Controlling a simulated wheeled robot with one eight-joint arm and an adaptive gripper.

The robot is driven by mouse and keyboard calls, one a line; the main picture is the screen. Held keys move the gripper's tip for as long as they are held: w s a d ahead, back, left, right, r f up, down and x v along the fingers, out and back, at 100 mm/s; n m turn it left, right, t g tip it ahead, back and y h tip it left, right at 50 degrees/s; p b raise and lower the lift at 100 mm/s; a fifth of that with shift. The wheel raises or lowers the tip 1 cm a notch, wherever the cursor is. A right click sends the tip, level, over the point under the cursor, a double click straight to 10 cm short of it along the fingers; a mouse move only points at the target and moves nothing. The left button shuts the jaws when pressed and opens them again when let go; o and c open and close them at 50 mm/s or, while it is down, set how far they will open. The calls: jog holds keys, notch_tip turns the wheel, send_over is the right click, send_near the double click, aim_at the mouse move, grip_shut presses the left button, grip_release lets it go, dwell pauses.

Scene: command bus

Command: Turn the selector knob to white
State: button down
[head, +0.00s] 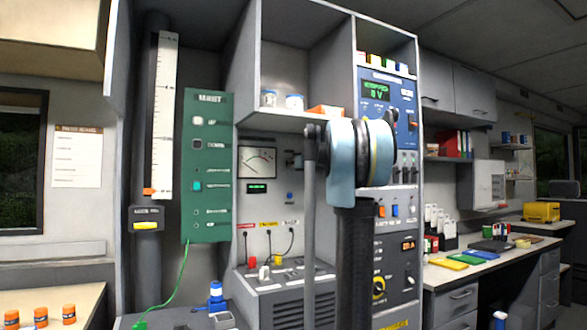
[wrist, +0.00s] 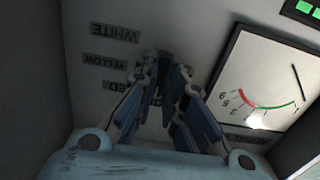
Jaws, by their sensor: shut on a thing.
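My gripper (wrist: 166,74) shows in the wrist view with its two blue-grey fingers brought close together at the panel. They are shut on the small dark selector knob (wrist: 166,57), which is mostly hidden between and behind the fingertips. The label WHITE (wrist: 115,32) appears upside down at the upper left, with YELLOW (wrist: 105,61) and RED (wrist: 122,86) below it. A further label is partly covered by the fingers. I cannot tell which label the knob points to. In the head view my arm hides much of this area.
A needle meter (head: 257,161) is beside the knob; it also shows in the wrist view (wrist: 262,85). A shelf (head: 275,119) with jars is above, and a blue instrument panel (head: 388,103) is to the right. A grey cabinet wall (wrist: 30,65) closes in one side.

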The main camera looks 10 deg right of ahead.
jog(key=shift+m, duration=0.4)
jog(key=m, duration=2.3)
jog(key=shift+s+d, duration=0.1)
dwell(0.4)
jog(key=c, duration=1.7)
grip_release()
